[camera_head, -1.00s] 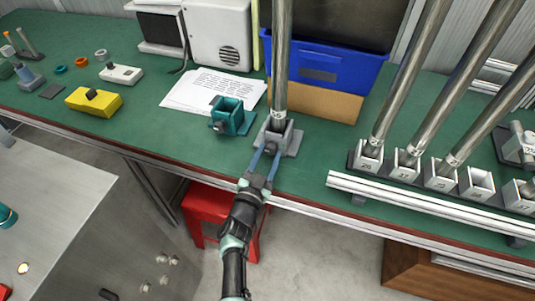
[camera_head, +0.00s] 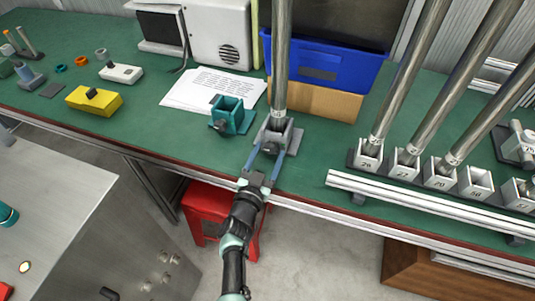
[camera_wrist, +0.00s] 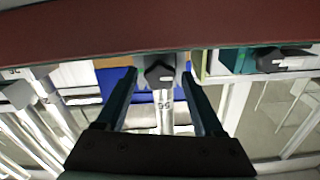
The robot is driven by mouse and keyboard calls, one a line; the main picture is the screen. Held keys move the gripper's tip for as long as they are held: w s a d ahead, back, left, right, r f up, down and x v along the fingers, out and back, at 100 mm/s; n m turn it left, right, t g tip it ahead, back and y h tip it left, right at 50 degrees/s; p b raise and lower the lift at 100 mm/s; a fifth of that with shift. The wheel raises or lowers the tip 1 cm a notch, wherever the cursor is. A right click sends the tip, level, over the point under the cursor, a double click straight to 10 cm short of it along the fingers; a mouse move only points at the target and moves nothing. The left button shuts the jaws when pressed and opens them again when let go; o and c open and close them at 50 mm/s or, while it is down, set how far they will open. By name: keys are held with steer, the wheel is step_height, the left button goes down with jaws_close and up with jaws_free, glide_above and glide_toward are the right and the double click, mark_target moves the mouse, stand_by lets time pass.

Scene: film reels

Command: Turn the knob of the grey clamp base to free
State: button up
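The grey clamp base (camera_head: 293,141) stands near the bench's front edge with a tall metal pole (camera_head: 281,60) upright in it. Its dark knob (camera_head: 270,148) faces the front; in the wrist view the knob (camera_wrist: 159,73) shows between my fingertips, with a gap on each side. My gripper (camera_head: 266,154) reaches in from the front, its two blue fingers spread on either side of the knob. In the wrist view my gripper (camera_wrist: 158,75) is open and holds nothing. The knob's exact angle is hard to read.
A teal clamp base (camera_head: 233,115) stands just left of the grey one. A white rail (camera_head: 420,205) and a row of numbered sockets with poles (camera_head: 437,174) are at right. A blue bin (camera_head: 340,75) is behind. A red stool (camera_head: 203,207) is below the bench.

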steer(key=shift+o, duration=0.2)
steer(key=shift+s+a+r, duration=0.1)
steer(key=shift+s, duration=0.2)
steer(key=p+v, duration=0.6)
steer(key=v, duration=0.6)
steer(key=shift+s, duration=0.2)
